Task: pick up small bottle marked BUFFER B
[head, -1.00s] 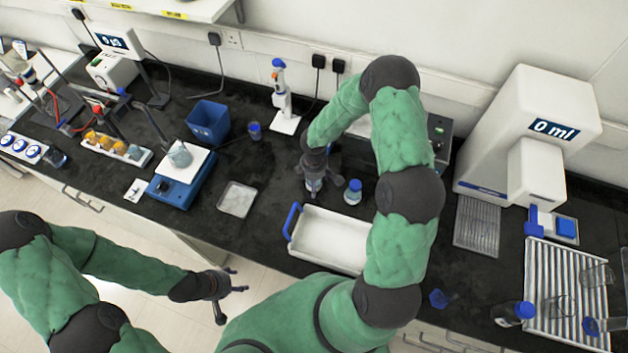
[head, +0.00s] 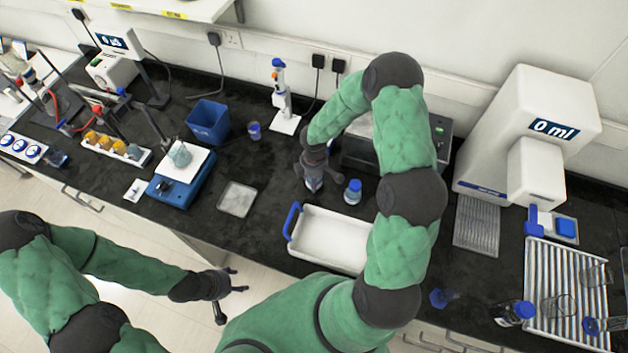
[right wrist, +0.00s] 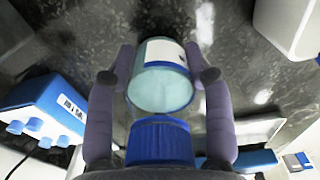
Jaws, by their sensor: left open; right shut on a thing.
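My right gripper (head: 314,172) is low over the bench and shut on a small bottle (head: 313,186). In the right wrist view, the fingers (right wrist: 159,76) press on both sides of this bottle, which has a pale blue-green body and a blue cap (right wrist: 160,142). Only an edge of its white label shows, and I cannot read the name. I cannot tell whether its base touches the bench. A second small bottle with a blue cap (head: 353,191) stands just to its right, its label also unreadable. My left gripper (head: 228,290) is open and empty, in front of the bench.
A white tray with a blue handle (head: 328,238) lies in front of the bottles. A shallow dish (head: 237,199) lies to the left. Behind are a pipette on a stand (head: 283,98) and a grey box (head: 438,135). A blue bin (head: 208,122) stands further left.

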